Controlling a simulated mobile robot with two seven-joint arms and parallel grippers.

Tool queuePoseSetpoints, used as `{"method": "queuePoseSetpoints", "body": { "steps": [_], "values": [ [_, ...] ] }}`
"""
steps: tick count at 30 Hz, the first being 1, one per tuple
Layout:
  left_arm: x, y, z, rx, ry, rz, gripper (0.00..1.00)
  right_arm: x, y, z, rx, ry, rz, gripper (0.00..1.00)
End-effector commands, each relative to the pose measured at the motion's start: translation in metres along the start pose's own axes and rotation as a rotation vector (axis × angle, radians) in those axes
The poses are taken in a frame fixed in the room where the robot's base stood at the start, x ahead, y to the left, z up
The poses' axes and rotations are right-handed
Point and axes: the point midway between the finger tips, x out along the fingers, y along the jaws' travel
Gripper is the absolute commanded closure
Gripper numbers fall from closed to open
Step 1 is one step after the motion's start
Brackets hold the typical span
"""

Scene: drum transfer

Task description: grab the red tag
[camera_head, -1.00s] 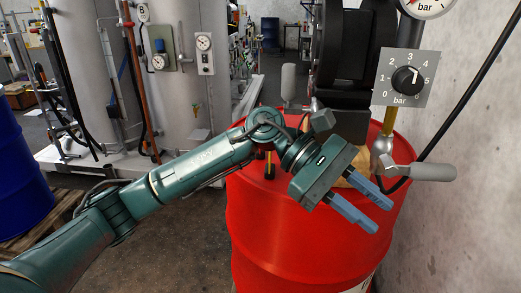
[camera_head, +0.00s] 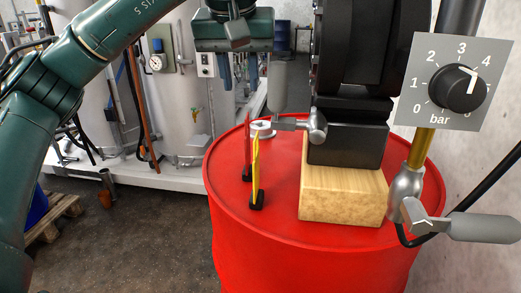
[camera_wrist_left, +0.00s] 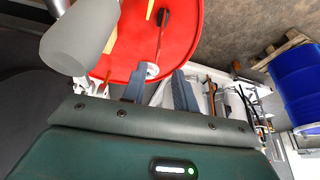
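The red tag (camera_head: 247,145) stands upright in a small black foot on top of the red drum (camera_head: 300,262). A yellow tag (camera_head: 256,172) stands just in front of it and partly covers its foot. My left gripper (camera_head: 239,78) hangs above and beyond the red tag in the head view, fingers pointing down, open and empty. In the left wrist view, the gripper (camera_wrist_left: 158,88) shows two parted blue-grey fingers. The red tag (camera_wrist_left: 160,32) is ahead of them, apart from both. My right gripper is not in view.
A valve with a grey handle (camera_head: 278,88) stands close right of the tags. A wooden block (camera_head: 342,194) under black equipment and a pressure dial (camera_head: 458,88) are further right. A blue drum (camera_wrist_left: 300,82) is off to the side. The drum top's front left is clear.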

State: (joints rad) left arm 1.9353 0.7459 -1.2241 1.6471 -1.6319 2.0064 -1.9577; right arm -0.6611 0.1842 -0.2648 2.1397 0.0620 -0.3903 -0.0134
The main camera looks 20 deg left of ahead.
Motion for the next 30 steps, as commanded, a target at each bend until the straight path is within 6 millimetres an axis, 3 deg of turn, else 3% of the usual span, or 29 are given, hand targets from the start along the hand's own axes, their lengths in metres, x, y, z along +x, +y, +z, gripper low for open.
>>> {"method": "queuePoseSetpoints", "body": {
  "steps": [5,9,15,23,30],
  "values": [
    [0.007,-0.002,0.000,0.000,0.001,-0.006,0.71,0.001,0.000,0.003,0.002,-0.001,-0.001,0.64],
    [0.033,-0.002,0.001,0.000,-0.002,-0.007,0.71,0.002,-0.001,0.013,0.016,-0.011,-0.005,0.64],
    [0.065,-0.002,-0.001,0.000,0.000,-0.007,0.71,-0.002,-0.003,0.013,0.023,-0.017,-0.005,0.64],
    [0.085,-0.002,-0.003,-0.001,0.001,-0.005,0.71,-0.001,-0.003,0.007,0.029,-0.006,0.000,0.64],
    [0.120,-0.001,-0.007,0.000,0.000,-0.006,0.71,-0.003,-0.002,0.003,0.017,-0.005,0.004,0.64]
  ]
}}
